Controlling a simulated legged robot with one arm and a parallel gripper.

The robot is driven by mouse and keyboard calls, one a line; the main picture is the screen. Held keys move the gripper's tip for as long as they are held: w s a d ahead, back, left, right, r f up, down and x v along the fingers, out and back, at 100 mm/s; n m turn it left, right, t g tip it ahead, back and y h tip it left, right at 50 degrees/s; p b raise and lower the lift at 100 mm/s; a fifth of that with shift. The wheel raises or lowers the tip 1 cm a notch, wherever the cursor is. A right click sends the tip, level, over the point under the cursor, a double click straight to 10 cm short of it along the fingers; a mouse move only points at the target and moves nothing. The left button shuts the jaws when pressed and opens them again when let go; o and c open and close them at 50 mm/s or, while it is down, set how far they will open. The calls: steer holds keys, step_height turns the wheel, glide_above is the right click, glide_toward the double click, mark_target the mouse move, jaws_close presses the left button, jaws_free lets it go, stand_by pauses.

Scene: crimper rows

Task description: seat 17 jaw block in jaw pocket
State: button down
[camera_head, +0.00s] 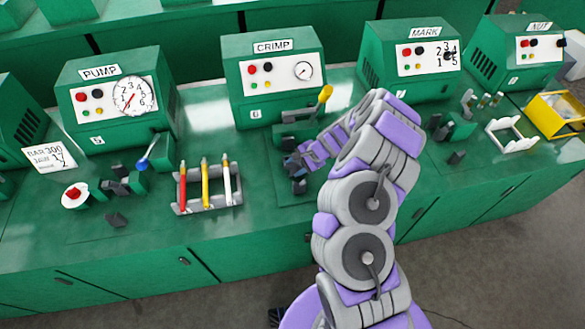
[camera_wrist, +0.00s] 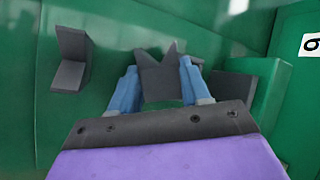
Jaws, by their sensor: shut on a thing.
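My gripper (camera_wrist: 158,66) is shut on a dark grey jaw block (camera_wrist: 163,84), with a blue finger on each side. The block's far end has a V-shaped notch. In the head view my gripper (camera_head: 296,163) is low over the bench in front of the CRIMP machine (camera_head: 272,92); the held block is too small to make out there. A green block (camera_wrist: 262,98) with a dark grey piece (camera_wrist: 224,84) beside it stands to the right of the held block in the wrist view. I cannot tell which part is the jaw pocket.
A dark angled piece (camera_wrist: 70,60) stands left of my gripper in the wrist view. A yellow-handled lever (camera_head: 324,95) rises behind it in the head view. A rack (camera_head: 208,200) with red, yellow and white tools is to the left. Bare bench lies in front.

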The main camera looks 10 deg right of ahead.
mark_target(297, 168)
step_height(297, 168, up, 10)
steer(key=p, duration=0.2)
stand_by(0.3)
steer(key=shift+f+b, duration=0.9)
steer(key=shift+f, duration=3.9)
steer(key=shift+f, duration=0.1)
steer(key=shift+f, duration=0.15)
steer(key=c, duration=0.5)
jaws_free()
steer(key=shift+s, duration=0.1)
